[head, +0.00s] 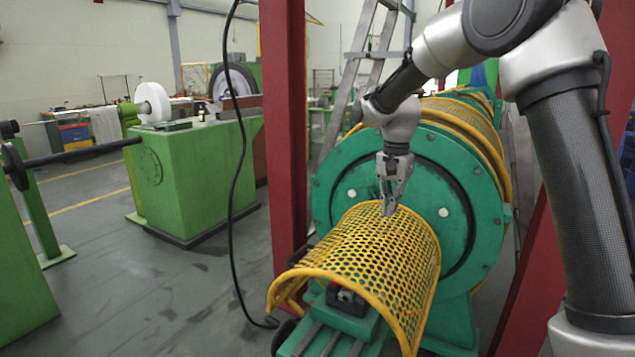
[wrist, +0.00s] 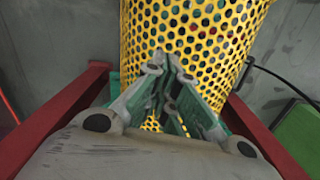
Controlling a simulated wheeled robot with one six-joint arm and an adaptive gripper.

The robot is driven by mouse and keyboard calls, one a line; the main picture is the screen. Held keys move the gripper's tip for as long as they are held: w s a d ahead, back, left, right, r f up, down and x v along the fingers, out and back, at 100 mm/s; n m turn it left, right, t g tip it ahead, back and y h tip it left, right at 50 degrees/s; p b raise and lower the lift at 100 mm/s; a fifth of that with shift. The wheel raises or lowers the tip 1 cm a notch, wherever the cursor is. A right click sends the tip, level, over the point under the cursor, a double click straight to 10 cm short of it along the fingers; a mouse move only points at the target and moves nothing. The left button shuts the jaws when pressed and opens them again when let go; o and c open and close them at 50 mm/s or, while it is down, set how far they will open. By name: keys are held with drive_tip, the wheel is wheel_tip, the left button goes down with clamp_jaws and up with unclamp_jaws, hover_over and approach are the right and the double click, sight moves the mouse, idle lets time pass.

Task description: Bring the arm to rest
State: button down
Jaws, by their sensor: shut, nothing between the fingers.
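My gripper (head: 390,209) points down above the yellow perforated guard (head: 372,250) in the head view. Its fingers are together with nothing between them. In the wrist view my gripper (wrist: 174,60) shows against the perforated yellow guard (wrist: 205,25); whether the fingertips touch it I cannot tell. My arm is bent, reaching in from the right of the head view. Behind the gripper stands the round green end plate (head: 335,180) of the strander.
A red post (head: 284,130) stands left of the guard, with a black cable (head: 236,150) hanging beside it. A ladder (head: 352,85) leans behind the machine. A green machine (head: 190,175) stands at left. The grey floor (head: 110,270) between is clear.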

drive_tip(key=s+d+r+n+t, duration=0.1)
drive_tip(key=s+d, duration=0.4)
drive_tip(key=s, duration=0.6)
drive_tip(key=s+d+r+n+t, duration=0.2)
drive_tip(key=s+d+r+n, duration=0.2)
drive_tip(key=s, duration=0.7)
drive_tip(key=s+d+r+n+t, duration=0.1)
drive_tip(key=s+d+r+n, duration=0.1)
drive_tip(key=s+d+r, duration=0.2)
drive_tip(key=shift+s+d+n+t, duration=0.35)
drive_tip(key=shift+s+d, duration=1.55)
drive_tip(key=shift+s, duration=1.55)
